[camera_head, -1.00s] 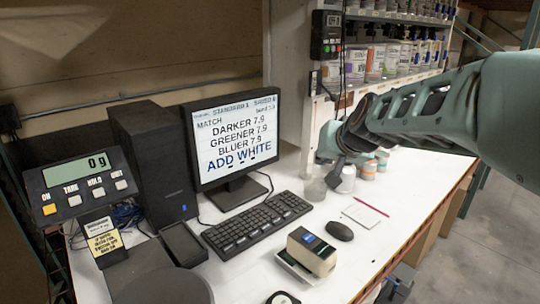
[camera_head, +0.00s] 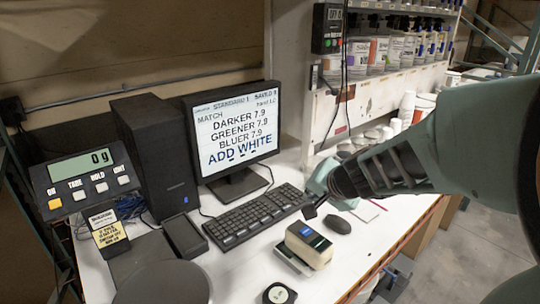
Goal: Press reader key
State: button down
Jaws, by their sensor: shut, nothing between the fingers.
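The reader (camera_head: 305,246) is a small cream box with a dark top and a blue-lit screen, on the white desk in front of the keyboard. Its individual key is too small to make out. My gripper (camera_head: 310,211) reaches in from the right, with dark fingers shut and empty. In the picture its fingertips are just above the reader, near the right end of the keyboard; they look apart from it. The monitor (camera_head: 236,135) shows "MATCH", "DARKER 7.9", "GREENER 7.9", "BLUER 7.9" and "ADD WHITE".
The keyboard (camera_head: 255,215) lies left of my gripper and a black mouse (camera_head: 337,224) lies right of the reader. A scale display (camera_head: 85,180) reads 0 g. A round dark disc (camera_head: 280,293) lies at the front. Shelves of containers (camera_head: 395,50) stand behind.

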jog(key=b, duration=0.6)
send_over(307, 233)
notch_tip(307, 233, down, 7)
jog(key=shift+w+f, duration=0.15)
jog(key=shift+f, duration=0.05)
jog(key=shift+f+b, duration=0.75)
jog(key=shift+b, duration=0.3)
dwell(0.4)
jog(key=shift+f+b, duration=0.4)
jog(key=shift+b, duration=0.15)
jog(key=shift+f+b, duration=0.35)
jog(key=shift+b, duration=0.1)
dwell(0.4)
jog(key=shift+r, duration=0.1)
jog(key=shift+r+p, duration=0.65)
jog(key=shift+r, duration=0.05)
jog(key=shift+r, duration=0.1)
